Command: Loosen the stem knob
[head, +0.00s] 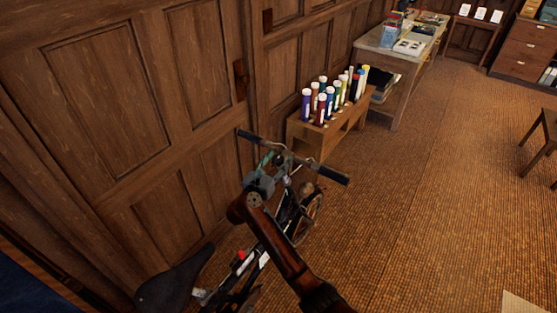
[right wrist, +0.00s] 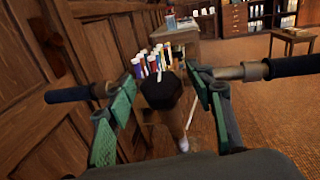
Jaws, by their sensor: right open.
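The stem knob (right wrist: 161,91) is a dark faceted knob in the middle of the right wrist view, above a pale stem. My right gripper (head: 272,161) is at the handlebar's middle in the head view, its arm covering part of the bicycle. In the right wrist view its green fingers (right wrist: 160,86) are open, one on each side of the knob. I cannot tell whether they touch it. My left gripper is not in view.
The black saddle (head: 172,285) is at the lower left. A wooden rack (head: 318,139) with several capped tubes stands beyond the handlebar against the wall. A desk (head: 398,68) is farther back.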

